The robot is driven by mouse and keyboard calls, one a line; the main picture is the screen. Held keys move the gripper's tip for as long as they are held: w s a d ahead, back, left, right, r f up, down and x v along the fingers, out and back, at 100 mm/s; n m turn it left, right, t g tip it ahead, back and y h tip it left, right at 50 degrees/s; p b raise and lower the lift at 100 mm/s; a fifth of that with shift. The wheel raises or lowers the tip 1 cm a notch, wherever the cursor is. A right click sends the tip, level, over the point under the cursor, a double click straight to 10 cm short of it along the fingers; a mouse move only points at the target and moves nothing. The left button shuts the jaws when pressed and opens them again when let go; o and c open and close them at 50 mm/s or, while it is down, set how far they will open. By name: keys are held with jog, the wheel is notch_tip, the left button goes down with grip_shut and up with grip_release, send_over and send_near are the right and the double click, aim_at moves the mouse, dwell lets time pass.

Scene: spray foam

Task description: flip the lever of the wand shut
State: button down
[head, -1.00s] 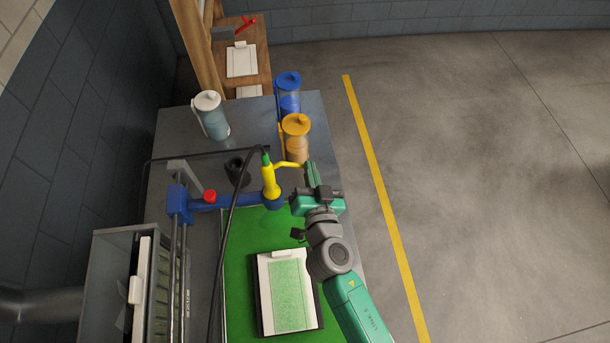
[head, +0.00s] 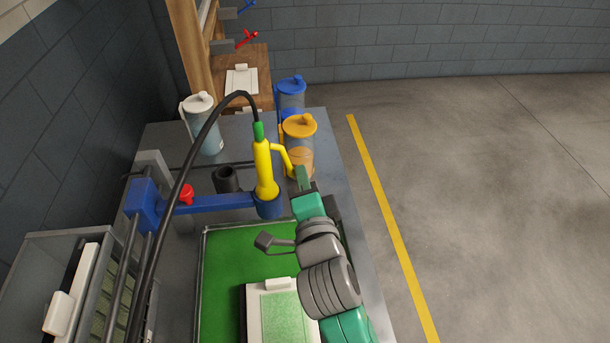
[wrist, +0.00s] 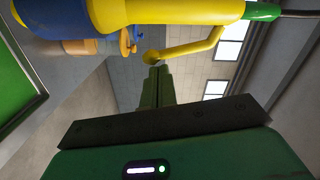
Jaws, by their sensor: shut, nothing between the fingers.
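The yellow wand (head: 264,170) stands upright in a blue holder (head: 268,207) at the end of a blue arm, with a green collar and black hose at its top. Its yellow lever (head: 284,159) sticks out to the right from the upper body and bends downward, its free end away from the body. In the wrist view the lever (wrist: 190,48) reaches from the wand (wrist: 170,12) to a rounded end just above my fingertips. My gripper (head: 302,174) is shut and empty, right beside the lever's end. I cannot tell whether they touch.
An orange-lidded jar (head: 299,146) and a blue-lidded jar (head: 291,97) stand close behind the lever. A white-lidded jar (head: 203,125) and a black cup (head: 226,179) are to the left. A green mat (head: 225,270) holds a framed panel. The floor (head: 480,200) at right is clear.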

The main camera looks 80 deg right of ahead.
jog(key=shift+a+p, duration=0.1)
jog(key=shift+p, duration=0.5)
jog(key=v, duration=0.7)
jog(key=shift+a+b, duration=0.3)
jog(key=shift+a, duration=0.05)
